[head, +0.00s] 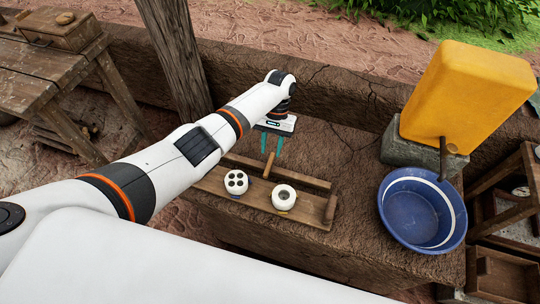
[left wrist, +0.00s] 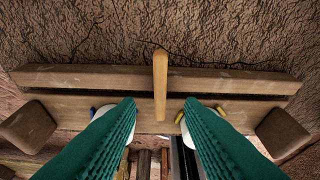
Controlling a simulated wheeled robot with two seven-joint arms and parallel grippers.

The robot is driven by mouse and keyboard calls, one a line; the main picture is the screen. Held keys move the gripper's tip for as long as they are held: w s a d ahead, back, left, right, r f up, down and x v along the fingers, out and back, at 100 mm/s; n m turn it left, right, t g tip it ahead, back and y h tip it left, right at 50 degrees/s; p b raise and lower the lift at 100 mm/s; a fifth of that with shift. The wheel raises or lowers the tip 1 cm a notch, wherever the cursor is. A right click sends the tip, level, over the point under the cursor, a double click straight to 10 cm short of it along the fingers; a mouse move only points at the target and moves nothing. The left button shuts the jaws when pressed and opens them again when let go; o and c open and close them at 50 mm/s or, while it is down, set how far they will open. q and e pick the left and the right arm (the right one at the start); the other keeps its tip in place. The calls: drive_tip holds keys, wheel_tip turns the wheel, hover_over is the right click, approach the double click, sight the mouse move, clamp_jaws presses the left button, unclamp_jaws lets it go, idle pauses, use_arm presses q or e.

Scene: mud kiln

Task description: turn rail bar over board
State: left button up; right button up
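A wooden board (head: 235,208) with a long rail (head: 290,175) along its far side lies on the mud ledge. A short light-wood bar (head: 268,166) sits at the middle of the rail, crosswise to it; it also shows in the left wrist view (left wrist: 160,75). My left gripper (head: 272,150) is above the bar, its teal fingers apart. In the left wrist view the fingertips (left wrist: 160,104) lie on either side of the bar's line, with clear gaps. Whether they reach down to its height I cannot tell. My right gripper is not in view.
Two white round pieces, one with several dark holes (head: 236,182) and one with a single hole (head: 284,196), stand on the board. A blue basin (head: 412,212) and a yellow container (head: 467,95) on a stone block are at the right. A wooden post (head: 176,55) rises behind my left arm.

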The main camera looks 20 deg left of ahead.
use_arm(q)
drive_tip(key=v, duration=0.7)
drive_tip(key=shift+f, duration=0.1)
